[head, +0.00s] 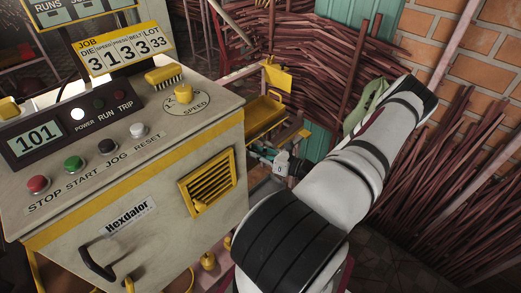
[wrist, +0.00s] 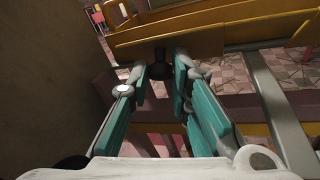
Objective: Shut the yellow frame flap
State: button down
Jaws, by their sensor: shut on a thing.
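In the wrist view a yellow panel (wrist: 185,42), which looks like the frame flap, spans the top of the picture. A dark knob (wrist: 159,62) sticks out from its near face. My gripper (wrist: 160,76) has its two teal-padded fingers on either side of this knob, shut on it. In the head view my gripper (head: 262,156) is partly hidden behind the machine's corner and is low beside the yellow frame (head: 262,118). The flap's hinge and its exact angle cannot be made out.
The beige machine cabinet (head: 130,190) with its button panel stands close on the left. A yellow plate (head: 277,77) rises behind the frame. Bundles of reddish sticks (head: 300,50) fill the back and right. In the wrist view a grey bar (wrist: 275,100) runs right of my fingers.

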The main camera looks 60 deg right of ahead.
aim_at(248, 145)
jog(key=shift+w+r+g+p, duration=0.1)
jog(key=shift+r+g+p, duration=0.8)
jog(key=shift+p, duration=0.15)
jog(key=g+p, duration=0.1)
jog(key=w+r+g+p, duration=0.1)
jog(key=shift+d+r+m+g, duration=0.1)
jog(key=shift+d+m+g, duration=0.1)
jog(key=shift+m+g, duration=0.15)
jog(key=shift+w+d+r+m+g+y+p, duration=0.15)
jog(key=shift+w+r+m+g+p, duration=0.15)
jog(key=shift+g, duration=0.3)
jog(key=shift+w+r+m+g+y+p, duration=0.1)
jog(key=shift+w+r+g+y+p, duration=0.1)
jog(key=shift+w+g+p, duration=0.25)
jog(key=shift+w+d+r+g, duration=0.1)
jog(key=shift+w+g, duration=0.05)
jog(key=shift+g, duration=0.55)
jog(key=c, duration=1.5)
grip_release()
jog(key=shift+o, duration=0.2)
